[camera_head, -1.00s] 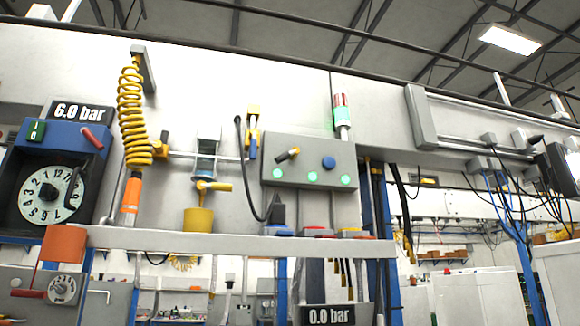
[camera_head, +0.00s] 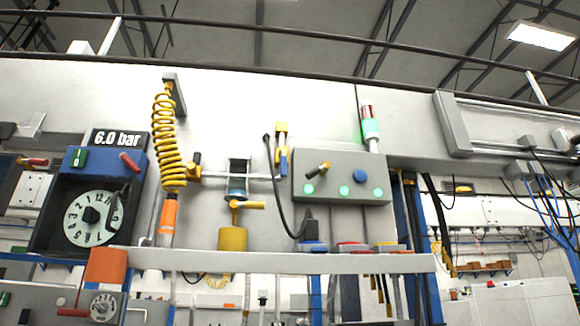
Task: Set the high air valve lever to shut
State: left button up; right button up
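I cannot tell for certain which part is the high air valve lever. A yellow handle with a dark end (camera_head: 195,166) sits on the horizontal pipe just right of the coiled yellow hose (camera_head: 167,140). A yellow handle lying roughly level (camera_head: 247,205) is above a yellow cylinder (camera_head: 233,239), below the blue-banded filter (camera_head: 237,188). A yellow and blue upright handle (camera_head: 282,148) is on the wall beside a black cable. Neither of my grippers is in view.
A grey box (camera_head: 341,177) has green lights, a blue button and a yellow-black switch. A gauge reading 6.0 bar (camera_head: 118,139) and a dial (camera_head: 90,218) are at left. A grey rail (camera_head: 280,263) crosses below the handles. An orange box (camera_head: 106,265) sits at its left end.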

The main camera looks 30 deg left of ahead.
aim_at(283, 167)
jog(key=z, duration=2.2)
jog(key=k, duration=1)
jog(key=u, duration=1.85)
